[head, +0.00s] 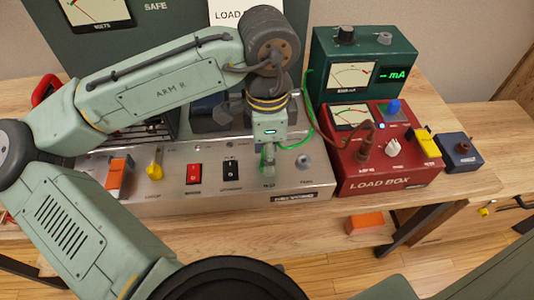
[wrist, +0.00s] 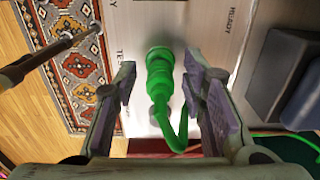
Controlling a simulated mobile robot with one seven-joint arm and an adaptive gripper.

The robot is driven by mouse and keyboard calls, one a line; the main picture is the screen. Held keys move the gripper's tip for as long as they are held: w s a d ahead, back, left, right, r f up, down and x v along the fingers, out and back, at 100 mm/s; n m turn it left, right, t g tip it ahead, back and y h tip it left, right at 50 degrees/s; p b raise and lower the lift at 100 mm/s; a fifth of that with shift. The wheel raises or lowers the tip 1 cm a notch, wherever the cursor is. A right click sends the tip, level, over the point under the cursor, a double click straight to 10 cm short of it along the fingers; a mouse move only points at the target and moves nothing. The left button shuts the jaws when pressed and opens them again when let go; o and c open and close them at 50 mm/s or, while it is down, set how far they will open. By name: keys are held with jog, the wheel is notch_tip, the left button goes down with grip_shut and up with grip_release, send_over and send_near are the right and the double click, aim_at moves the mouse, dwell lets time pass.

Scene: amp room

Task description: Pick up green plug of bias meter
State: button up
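The bias meter (head: 362,66) is a dark green box with a dial and a lit "mA" display, at the back right in the head view. A green cable (head: 312,112) runs from its left side towards my gripper (head: 268,165). In the wrist view, the green plug (wrist: 159,75) stands on the silver panel, apparently in a socket, with its cable bending away. My gripper (wrist: 160,84) is open, with one finger on each side of the plug and a visible gap to both. In the head view my gripper mostly hides the plug.
The silver panel (head: 230,198) has switches and knobs close to my gripper. The red load box (head: 388,170) stands to the right, with a brown plug on it. A small blue box (head: 458,150) is further right.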

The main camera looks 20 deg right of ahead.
grip_shut()
jog(key=shift+r, duration=0.2)
dwell(0.4)
